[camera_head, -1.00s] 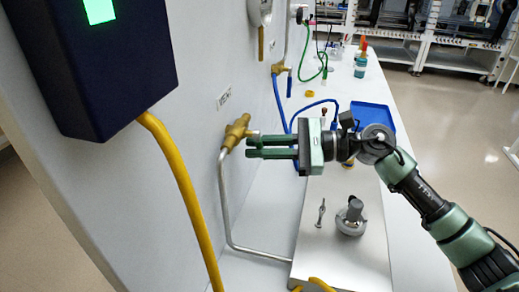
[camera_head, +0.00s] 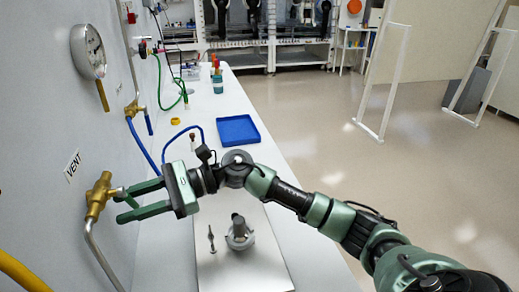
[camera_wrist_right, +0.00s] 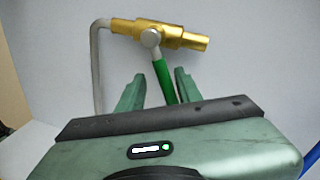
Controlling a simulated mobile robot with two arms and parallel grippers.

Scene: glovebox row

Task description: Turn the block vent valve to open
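The brass vent valve (camera_head: 99,195) sits on the wall panel under a VENT label (camera_head: 73,166), on top of a bent metal pipe. In the right wrist view the brass valve body (camera_wrist_right: 160,33) lies across the top, with a green lever (camera_wrist_right: 164,82) pointing down from its round hub. My right gripper (camera_head: 122,204) is close to the valve, its fingers pointing at it. In the wrist view its fingers (camera_wrist_right: 155,86) are apart, one on each side of the lever, with gaps showing. The lever is mostly hidden in the head view. My left gripper is not in view.
A metal plate with a grey knob fitting (camera_head: 239,234) lies on the bench below my right arm. A blue tray (camera_head: 238,130) is behind it. A gauge (camera_head: 89,52), a blue-handled valve and hoses are along the wall. A yellow hose (camera_head: 22,272) is at lower left.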

